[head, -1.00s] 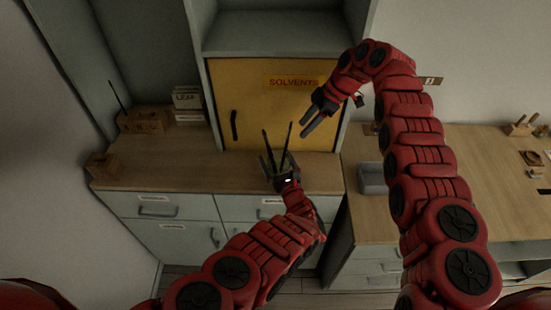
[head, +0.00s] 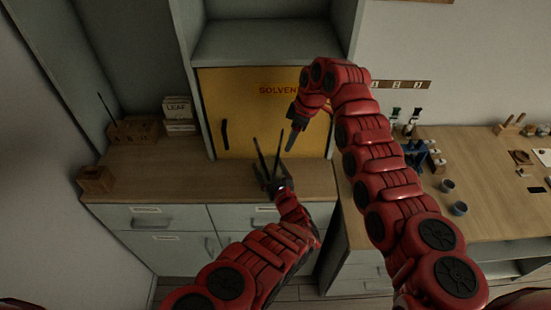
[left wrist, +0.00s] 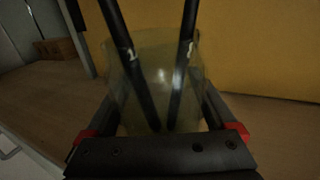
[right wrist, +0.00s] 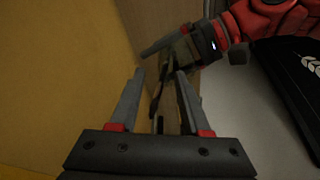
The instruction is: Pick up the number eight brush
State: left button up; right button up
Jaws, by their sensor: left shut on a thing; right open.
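A clear glass jar (left wrist: 155,65) is held between the fingers of my left gripper (left wrist: 158,115), which is shut on it above the counter. Two dark brushes stand tilted apart in the jar. The left brush (left wrist: 128,55) bears a white "1". The right brush (left wrist: 183,60) has a white mark turned partly away, and I cannot read it. In the head view the brush handles rise above my left gripper (head: 271,178). My right gripper (head: 291,140) is open beside the upper end of the right handle. The right wrist view shows its fingers apart (right wrist: 160,95), pointing toward my left gripper.
A yellow solvents cabinet (head: 235,110) stands close behind both grippers. The wooden counter (head: 170,180) is mostly bare, with a wooden block (head: 95,178) at its left. A right-hand table (head: 480,190) carries small cups (head: 459,208) and bottles.

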aim_at(280, 142)
notch_tip(280, 142, up, 6)
jog(key=s+a+m+t+h, duration=0.1)
jog(key=s+a+m+t, duration=0.2)
jog(key=m, duration=1.2)
jog(key=shift+t, duration=0.3)
jog(key=x, duration=0.3)
jog(key=d+x, duration=0.1)
jog(key=x, duration=0.1)
jog(key=shift+w+f, duration=0.15)
jog(key=shift+f, duration=0.1)
jog(key=shift+w+x, duration=0.15)
jog(key=shift+x, duration=1.45)
jog(key=shift+w+x, duration=0.1)
jog(key=shift+x, duration=1.55)
jog(key=shift+d+r, duration=0.1)
jog(key=shift+r, duration=0.05)
grip_shut()
